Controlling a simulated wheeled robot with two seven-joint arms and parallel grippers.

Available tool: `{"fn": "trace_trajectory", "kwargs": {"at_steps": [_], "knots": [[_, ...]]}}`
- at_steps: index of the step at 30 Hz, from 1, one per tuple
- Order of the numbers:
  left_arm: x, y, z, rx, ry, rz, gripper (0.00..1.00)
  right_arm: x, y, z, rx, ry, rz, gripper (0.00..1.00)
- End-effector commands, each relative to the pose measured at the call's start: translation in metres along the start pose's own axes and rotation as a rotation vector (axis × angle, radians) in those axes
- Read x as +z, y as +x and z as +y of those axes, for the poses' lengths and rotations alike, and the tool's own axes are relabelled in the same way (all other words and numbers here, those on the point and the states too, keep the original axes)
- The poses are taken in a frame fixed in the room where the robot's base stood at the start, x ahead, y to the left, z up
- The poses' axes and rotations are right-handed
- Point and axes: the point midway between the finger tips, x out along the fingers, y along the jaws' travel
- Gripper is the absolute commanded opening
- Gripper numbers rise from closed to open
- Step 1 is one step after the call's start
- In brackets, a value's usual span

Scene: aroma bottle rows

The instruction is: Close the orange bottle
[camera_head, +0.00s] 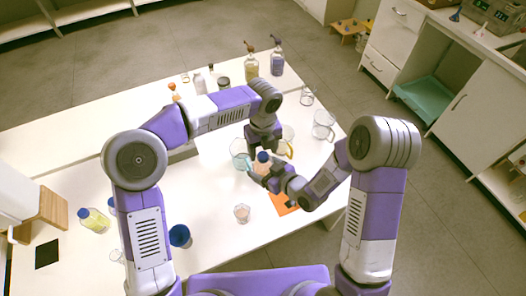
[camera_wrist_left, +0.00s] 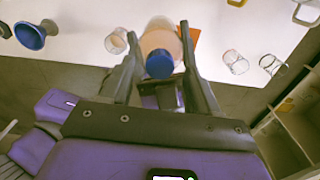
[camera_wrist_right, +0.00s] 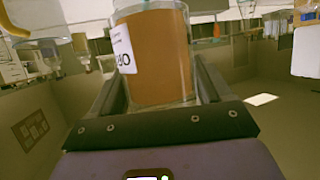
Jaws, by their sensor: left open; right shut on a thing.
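The orange bottle (camera_wrist_right: 160,55) is clear glass with orange-brown contents and a white label; it fills the right wrist view between the fingers. My right gripper (camera_head: 268,176) is shut on its body. A blue cap (camera_wrist_left: 160,64) shows at the bottle's top, and also in the head view (camera_head: 263,157). Whether it is fully seated I cannot tell. My left gripper (camera_wrist_left: 162,75) is open, its two fingers on either side of the cap with gaps visible. In the head view the left gripper comes down from above, close to the cap.
An orange mat (camera_head: 284,204) lies on the white table. A small glass (camera_head: 242,213), a beaker (camera_head: 240,152) and other glassware stand near. A yellow bottle with a blue cap (camera_head: 93,220) and a blue object (camera_head: 180,236) are at the left. More bottles stand at the back.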

Motion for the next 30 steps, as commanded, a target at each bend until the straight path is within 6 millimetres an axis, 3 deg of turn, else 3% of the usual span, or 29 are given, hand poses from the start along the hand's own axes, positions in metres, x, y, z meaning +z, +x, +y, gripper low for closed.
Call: {"fn": "trace_trajectory", "kwargs": {"at_steps": [6,14,17,20,23,30], "knots": [[0.0,-0.025,-0.001,-0.001,0.0,-0.001,0.61,-0.001,0.0,0.0,0.0,-0.001,0.004,0.0],[-0.001,-0.027,0.0,0.0,0.001,0.0,0.61,-0.001,0.0,0.0,0.0,-0.001,0.004,0.0],[-0.001,-0.027,0.0,0.0,-0.004,0.0,0.48,-0.001,0.0,0.0,0.0,-0.001,0.004,0.0],[-0.001,-0.027,0.0,0.001,-0.045,0.0,0.48,-0.001,0.0,0.0,0.0,-0.001,0.004,0.0],[-0.001,-0.028,0.0,0.004,-0.149,0.001,0.48,-0.001,0.0,0.0,0.0,-0.001,0.004,0.0],[-0.001,-0.033,0.0,0.013,-0.595,-0.001,0.48,-0.001,0.0,0.0,0.0,-0.001,0.004,0.0]]}}
